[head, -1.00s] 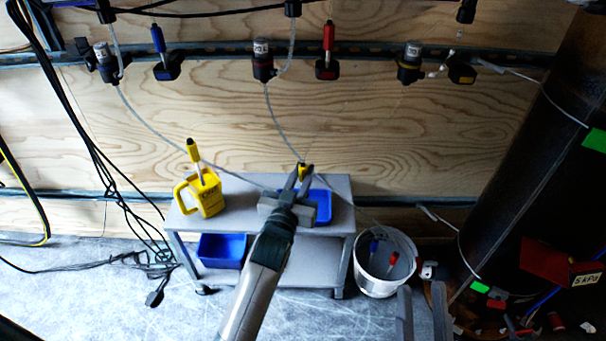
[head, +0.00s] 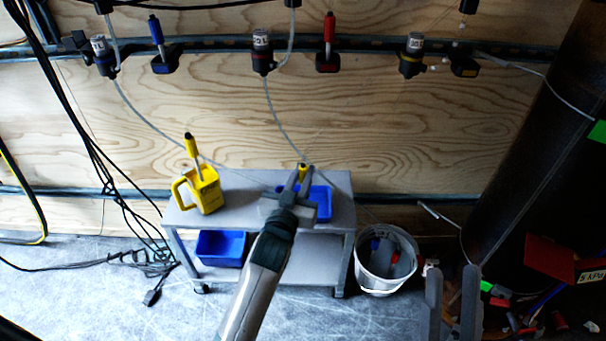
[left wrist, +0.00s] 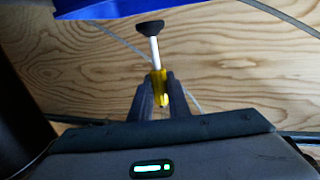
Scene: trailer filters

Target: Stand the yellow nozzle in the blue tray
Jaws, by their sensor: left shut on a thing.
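My left gripper (head: 302,178) is shut on the yellow nozzle (head: 303,167), above the cart's top. Its yellow part also shows between the fingers in the left wrist view (left wrist: 159,88), with a white stem and a wide black end pointing up in that picture. The blue tray (head: 325,204) lies on the cart's top, partly hidden behind my left gripper; the nozzle looks clear of it. A blue edge (left wrist: 130,8) crosses the top of the left wrist view. My right gripper (head: 453,285) is open and empty at the lower right of the head view.
A yellow jug (head: 209,196) holding a yellow-and-black-topped tool stands on the grey cart (head: 245,205), left of the tray. Another blue bin (head: 221,248) is on the lower shelf. A white bucket (head: 375,283) stands right of the cart. Filters and hoses line the wooden wall.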

